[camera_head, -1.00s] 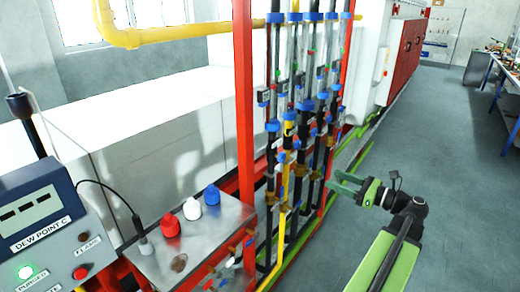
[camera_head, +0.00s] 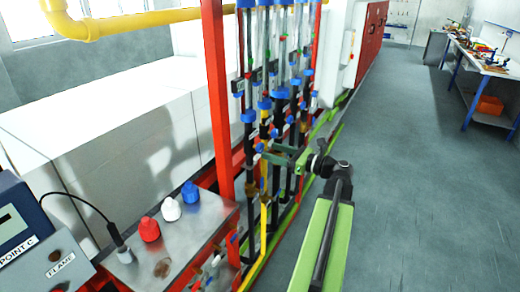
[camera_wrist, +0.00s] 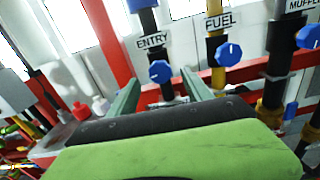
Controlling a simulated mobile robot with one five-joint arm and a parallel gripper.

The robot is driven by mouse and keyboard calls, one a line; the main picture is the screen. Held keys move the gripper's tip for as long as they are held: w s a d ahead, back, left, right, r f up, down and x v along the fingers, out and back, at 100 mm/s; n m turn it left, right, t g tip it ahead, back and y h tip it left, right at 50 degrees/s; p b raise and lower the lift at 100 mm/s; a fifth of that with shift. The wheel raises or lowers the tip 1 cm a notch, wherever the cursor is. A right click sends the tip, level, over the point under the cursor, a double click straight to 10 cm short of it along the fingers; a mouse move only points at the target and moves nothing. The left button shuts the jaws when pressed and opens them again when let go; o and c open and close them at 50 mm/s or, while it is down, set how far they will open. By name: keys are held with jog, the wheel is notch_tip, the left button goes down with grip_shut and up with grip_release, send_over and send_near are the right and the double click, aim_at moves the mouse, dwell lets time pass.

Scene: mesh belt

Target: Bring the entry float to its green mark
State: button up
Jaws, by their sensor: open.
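In the wrist view a blue knob (camera_wrist: 160,71) sits under the white ENTRY label (camera_wrist: 153,40) on a black pipe. My gripper (camera_wrist: 160,84) is open, with one fingertip to each side below the knob. I cannot tell whether either finger touches it. In the head view my gripper (camera_head: 263,152) reaches left to the lower part of the flow tubes. The leftmost glass tube (camera_head: 248,40) stands at the left of the row. Its float and green mark are too small to make out surely.
The blue FUEL knob (camera_wrist: 229,53) is close to the right of the ENTRY knob. A red post (camera_head: 217,100) stands left of the tubes. A steel box (camera_head: 185,235) carries red, white and blue caps. Open grey floor (camera_head: 420,180) lies to the right.

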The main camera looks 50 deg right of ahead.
aim_at(262, 149)
jog(key=x, duration=0.5)
jog(key=shift+w, duration=0.2)
grip_shut()
